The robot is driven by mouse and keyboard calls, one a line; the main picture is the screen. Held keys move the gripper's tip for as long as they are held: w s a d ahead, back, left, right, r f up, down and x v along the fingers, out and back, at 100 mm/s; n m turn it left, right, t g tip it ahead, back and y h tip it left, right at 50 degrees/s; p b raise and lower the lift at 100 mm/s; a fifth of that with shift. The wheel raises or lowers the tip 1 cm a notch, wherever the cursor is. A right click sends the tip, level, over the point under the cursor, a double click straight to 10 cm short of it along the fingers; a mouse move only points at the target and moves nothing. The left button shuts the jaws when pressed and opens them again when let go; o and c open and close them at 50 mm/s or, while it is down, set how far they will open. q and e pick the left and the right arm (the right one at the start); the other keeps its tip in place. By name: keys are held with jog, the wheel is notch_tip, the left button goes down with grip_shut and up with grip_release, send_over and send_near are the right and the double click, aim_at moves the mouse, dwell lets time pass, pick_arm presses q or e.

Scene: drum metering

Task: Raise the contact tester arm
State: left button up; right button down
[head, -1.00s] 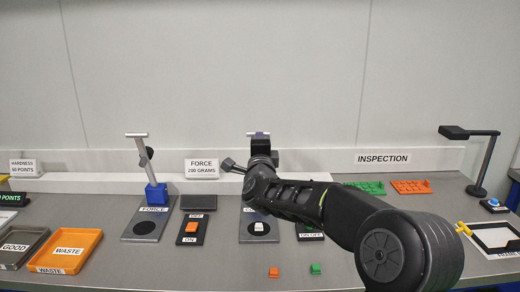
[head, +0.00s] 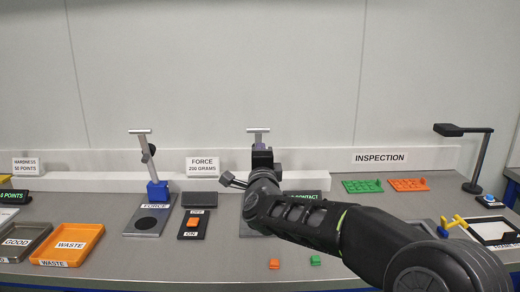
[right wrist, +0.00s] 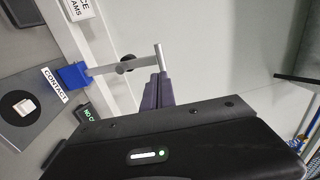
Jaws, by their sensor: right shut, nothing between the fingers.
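The contact tester (right wrist: 73,76) has a blue base, a grey arm with a dark round knob, and a pale T-bar handle (head: 258,130). In the right wrist view its arm stands out away from the plate, and the handle (right wrist: 160,57) is close to my fingertips. A white piece (right wrist: 25,107) lies on the round black pad of its plate. My right gripper (head: 259,143) is shut and empty, just below the handle in the head view; its purple fingers show in the right wrist view (right wrist: 156,92). I cannot tell whether they touch the handle. My left gripper is out of view.
The force tester (head: 157,191) stands left of the contact tester, beside an ON/OFF switch (head: 193,225). An orange waste tray (head: 97,232) is further left. Small orange (head: 274,264) and green (head: 315,260) pieces lie in front. An inspection lamp (head: 478,160) stands at right.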

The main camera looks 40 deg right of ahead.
jog(key=shift+b+v, duration=0.3)
jog(key=shift+v, duration=2.25)
jog(key=shift+r, duration=0.15)
